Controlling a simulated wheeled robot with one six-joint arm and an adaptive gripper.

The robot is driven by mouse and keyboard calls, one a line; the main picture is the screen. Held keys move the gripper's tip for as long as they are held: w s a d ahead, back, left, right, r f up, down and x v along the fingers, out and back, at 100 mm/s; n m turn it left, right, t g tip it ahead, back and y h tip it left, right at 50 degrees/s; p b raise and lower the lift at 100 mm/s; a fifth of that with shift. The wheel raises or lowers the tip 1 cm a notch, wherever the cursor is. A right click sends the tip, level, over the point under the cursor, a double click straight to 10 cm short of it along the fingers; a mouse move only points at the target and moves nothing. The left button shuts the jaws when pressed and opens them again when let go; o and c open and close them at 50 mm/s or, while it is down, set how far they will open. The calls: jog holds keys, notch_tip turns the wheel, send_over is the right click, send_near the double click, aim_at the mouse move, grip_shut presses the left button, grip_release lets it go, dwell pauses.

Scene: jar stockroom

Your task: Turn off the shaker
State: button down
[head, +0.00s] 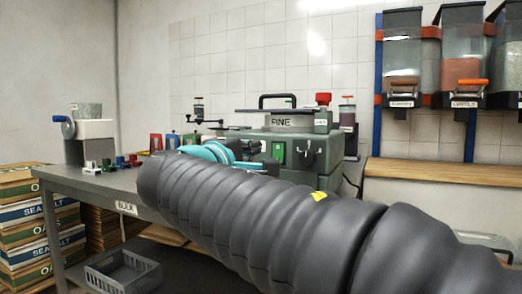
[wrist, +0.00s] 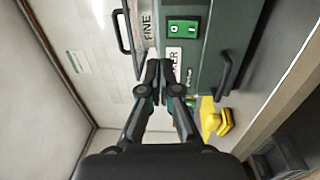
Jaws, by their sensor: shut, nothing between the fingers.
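The shaker (head: 338,172) is a green machine on the bench, with a tray marked FINE (head: 282,122) on top. Its green switch panel (head: 278,151) is on the front, and in the wrist view the panel (wrist: 183,28) shows two small marked buttons. A white label (wrist: 174,57) ending in "KER" sits beside the panel, partly covered by my fingers. My gripper (wrist: 165,72) is shut and empty, its tips close to the label and apart from the buttons in the picture. Whether the tips touch the machine I cannot tell. In the head view my arm hides part of the shaker's front.
A black handle (wrist: 230,70) sticks out of the shaker's front near the panel. Yellow objects (wrist: 215,118) lie beyond it. A grey and white device (head: 90,135) stands at the bench's left end. Jar dispensers (head: 402,60) hang at the right. A grey crate (head: 122,272) is below.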

jog(key=shift+v, duration=1.05)
jog(key=shift+r, duration=0.15)
